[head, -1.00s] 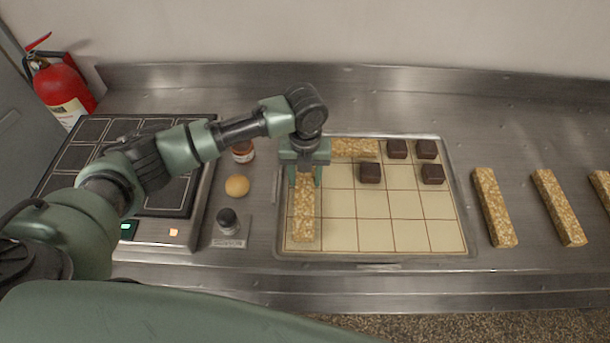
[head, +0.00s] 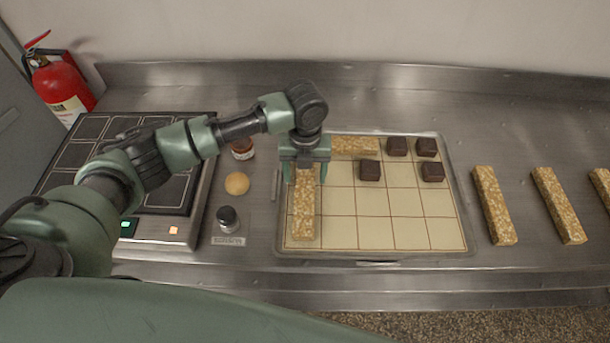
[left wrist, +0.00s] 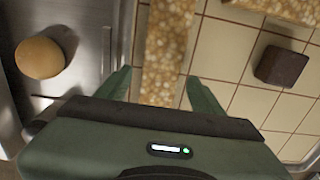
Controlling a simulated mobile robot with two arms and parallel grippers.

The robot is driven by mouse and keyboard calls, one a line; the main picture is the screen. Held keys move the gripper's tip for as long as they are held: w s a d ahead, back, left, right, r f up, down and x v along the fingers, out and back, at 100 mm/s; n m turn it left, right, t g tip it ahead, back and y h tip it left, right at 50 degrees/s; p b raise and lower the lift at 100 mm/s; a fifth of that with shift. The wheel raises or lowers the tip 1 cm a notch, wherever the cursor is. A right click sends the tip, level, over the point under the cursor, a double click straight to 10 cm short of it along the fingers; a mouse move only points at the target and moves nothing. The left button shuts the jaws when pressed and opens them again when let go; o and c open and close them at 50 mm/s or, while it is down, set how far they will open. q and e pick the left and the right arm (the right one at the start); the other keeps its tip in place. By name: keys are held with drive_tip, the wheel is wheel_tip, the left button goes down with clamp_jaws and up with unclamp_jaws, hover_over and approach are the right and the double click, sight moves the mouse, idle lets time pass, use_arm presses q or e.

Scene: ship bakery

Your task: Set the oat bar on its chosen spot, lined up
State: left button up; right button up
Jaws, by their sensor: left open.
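An oat bar (head: 304,212) lies flat on the gridded tray (head: 437,250), lengthwise along its left column. My left gripper (head: 305,176) is open over the far part of this bar. In the left wrist view the gripper (left wrist: 160,88) has one finger on each side of the bar (left wrist: 166,50), with gaps between. A second oat bar (head: 355,146) lies crosswise along the tray's back row, its left end hidden by the gripper. Several dark brown square pieces (head: 370,171) sit on the right and middle cells. My right gripper is not in view.
More oat bars (head: 494,205) lie on the steel counter right of the tray. To the left are a round bun (head: 237,184), a small dark-topped jar (head: 228,219), another jar (head: 242,150) and a dark-topped scale-like unit (head: 160,232). The tray's front middle cells are clear.

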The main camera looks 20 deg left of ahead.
sight(305, 180)
use_arm(q)
wheel_tip(305, 180, up, 11)
drive_tip(key=b, duration=0.2)
